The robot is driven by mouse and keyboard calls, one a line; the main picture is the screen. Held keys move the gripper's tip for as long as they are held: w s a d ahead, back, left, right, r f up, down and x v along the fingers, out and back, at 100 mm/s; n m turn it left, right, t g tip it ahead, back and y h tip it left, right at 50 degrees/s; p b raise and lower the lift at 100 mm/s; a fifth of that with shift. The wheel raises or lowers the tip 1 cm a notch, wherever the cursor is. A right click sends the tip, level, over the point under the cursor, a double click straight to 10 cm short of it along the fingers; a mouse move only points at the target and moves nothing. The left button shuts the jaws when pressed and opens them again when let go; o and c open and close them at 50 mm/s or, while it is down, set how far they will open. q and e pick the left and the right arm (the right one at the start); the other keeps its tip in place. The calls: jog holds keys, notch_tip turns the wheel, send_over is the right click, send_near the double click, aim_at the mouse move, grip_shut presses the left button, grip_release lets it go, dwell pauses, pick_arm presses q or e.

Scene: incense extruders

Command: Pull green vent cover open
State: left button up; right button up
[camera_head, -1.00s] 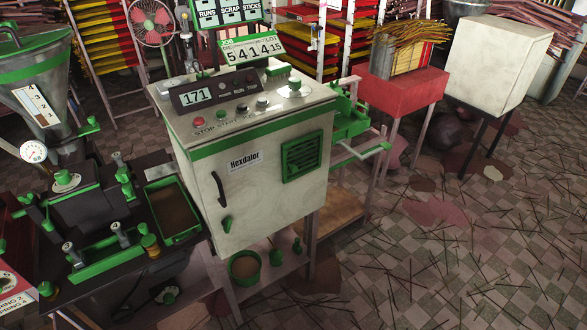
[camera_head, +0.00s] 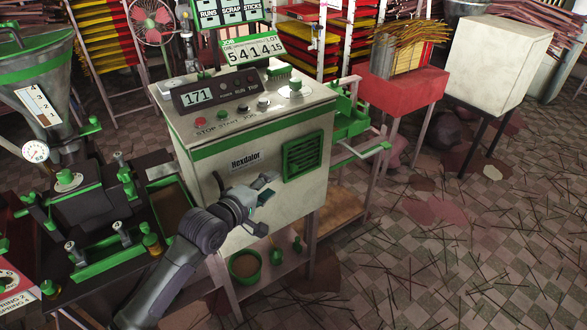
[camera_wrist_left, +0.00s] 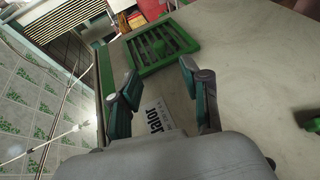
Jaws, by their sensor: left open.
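The green vent cover (camera_head: 303,155) is a slatted square panel on the front of the cream Hexdalor cabinet (camera_head: 297,200). It looks closed, flat against the cabinet face. My left gripper (camera_head: 267,189) is in front of the cabinet, left of and below the vent cover. In the left wrist view, its two fingers (camera_wrist_left: 161,98) are apart with nothing between them, and they do not touch the cover. My right gripper is not in view.
A dark door handle (camera_head: 218,187) is on the cabinet's left, partly behind my arm. A black extruder bench with a green tray (camera_head: 150,187) stands left. The floor at right is strewn with sticks.

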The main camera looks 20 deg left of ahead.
aim_at(292, 170)
pick_arm(q)
jog(key=x, duration=1.2)
grip_shut()
